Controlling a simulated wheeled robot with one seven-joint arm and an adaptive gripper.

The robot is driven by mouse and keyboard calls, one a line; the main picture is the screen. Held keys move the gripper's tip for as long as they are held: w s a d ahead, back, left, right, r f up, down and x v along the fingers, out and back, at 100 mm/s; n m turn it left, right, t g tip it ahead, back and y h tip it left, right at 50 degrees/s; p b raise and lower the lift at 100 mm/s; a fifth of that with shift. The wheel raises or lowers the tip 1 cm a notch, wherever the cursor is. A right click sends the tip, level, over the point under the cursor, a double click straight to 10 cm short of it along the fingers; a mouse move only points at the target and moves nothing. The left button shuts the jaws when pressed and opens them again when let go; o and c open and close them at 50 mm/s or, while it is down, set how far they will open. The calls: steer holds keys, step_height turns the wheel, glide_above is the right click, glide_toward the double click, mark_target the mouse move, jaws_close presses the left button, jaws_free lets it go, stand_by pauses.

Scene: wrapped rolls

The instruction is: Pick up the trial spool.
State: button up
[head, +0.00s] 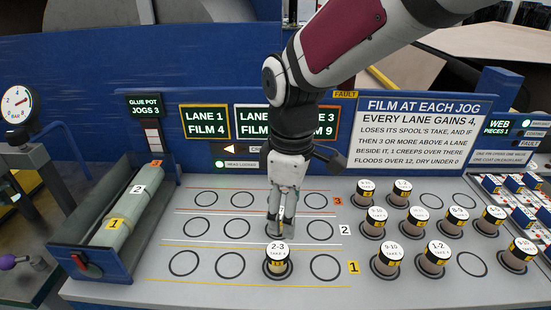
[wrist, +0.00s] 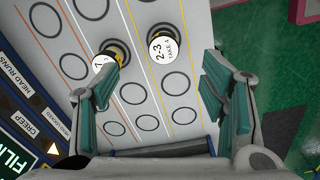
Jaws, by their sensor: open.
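No readable label says "trial spool". A dark spool with a white cap marked 2-3, TAKE 4 (head: 277,249) stands upright in a lane 1 ring; it also shows in the wrist view (wrist: 166,48). A second white-capped spool (wrist: 104,62) stands in the lane 2 row beside it, partly covered by my left finger in the wrist view. My gripper (head: 281,226) points down over lane 2 just behind the 2-3 spool and largely hides the second one. In the wrist view my gripper (wrist: 160,78) is open, its fingers wide apart with nothing gripped. Finger contact with the second spool is unclear.
Several white-capped spools, one marked 1-2 (head: 437,254), stand in rings at the right. Other lane rings (head: 230,264) are empty. A blue trough with a long wrapped roll (head: 125,215) is at the left. Lane signs and a film rules board (head: 418,130) stand behind.

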mark_target(278, 250)
steer(key=shift+n, duration=0.5)
steer(key=f, duration=0.5)
steer(key=a+f, duration=0.1)
steer(key=f, duration=0.4)
steer(key=a+f, duration=0.1)
steer(key=f, duration=0.4)
steer(key=shift+w+f, duration=0.1)
steer(key=shift+w, duration=0.05)
steer(key=c, duration=1.4)
